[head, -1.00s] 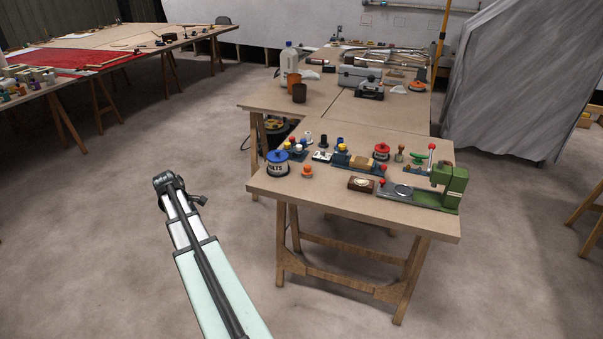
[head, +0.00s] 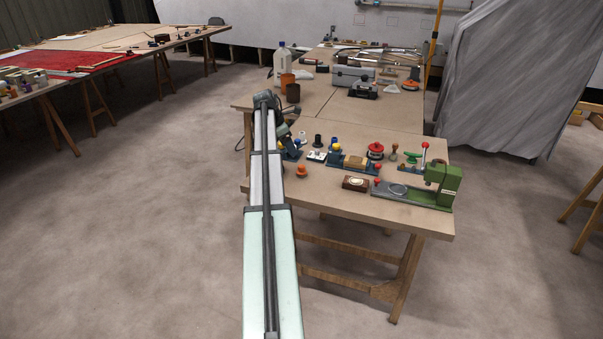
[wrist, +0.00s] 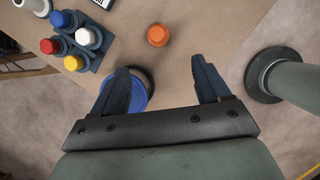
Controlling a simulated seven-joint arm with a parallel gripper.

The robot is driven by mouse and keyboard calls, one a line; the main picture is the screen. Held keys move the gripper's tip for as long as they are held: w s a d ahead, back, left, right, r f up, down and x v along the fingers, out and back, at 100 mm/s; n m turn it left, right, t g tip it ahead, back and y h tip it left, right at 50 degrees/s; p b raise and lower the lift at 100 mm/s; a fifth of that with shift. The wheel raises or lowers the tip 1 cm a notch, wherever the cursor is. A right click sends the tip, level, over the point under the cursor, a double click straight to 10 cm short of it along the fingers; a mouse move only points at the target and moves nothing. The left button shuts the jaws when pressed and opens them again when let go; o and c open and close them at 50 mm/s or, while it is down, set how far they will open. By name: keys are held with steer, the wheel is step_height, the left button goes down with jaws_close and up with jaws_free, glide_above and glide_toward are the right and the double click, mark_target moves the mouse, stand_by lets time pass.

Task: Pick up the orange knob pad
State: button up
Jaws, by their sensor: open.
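The orange knob pad (head: 301,170) lies on the near table top, just right of my arm in the head view. In the wrist view the orange knob pad (wrist: 157,35) shows as a round orange top on bare wood, ahead of the fingertips and roughly midway between them. My gripper (wrist: 164,72) is open with nothing between its fingers, and it is apart from the pad. In the head view the arm's end is over the table's left part; its fingers cannot be made out there.
A blue-lidded tin (wrist: 134,95) is partly hidden under the left finger. A block with blue, white, red and yellow knobs (wrist: 80,44) stands left of the pad. A brown box (head: 356,183) and green press (head: 440,188) stand to the right. Wood around the pad is clear.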

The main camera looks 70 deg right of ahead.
mark_target(301, 166)
steer(key=x, duration=0.8)
steer(key=shift+s+d+f, duration=0.15)
steer(key=shift+s+d, duration=0.05)
steer(key=shift+d+x, duration=0.15)
steer(key=shift+x, duration=1.15)
steer(key=shift+d+x, duration=0.15)
steer(key=shift+x, duration=1.2)
steer(key=shift+c, duration=0.4)
steer(key=c, duration=1)
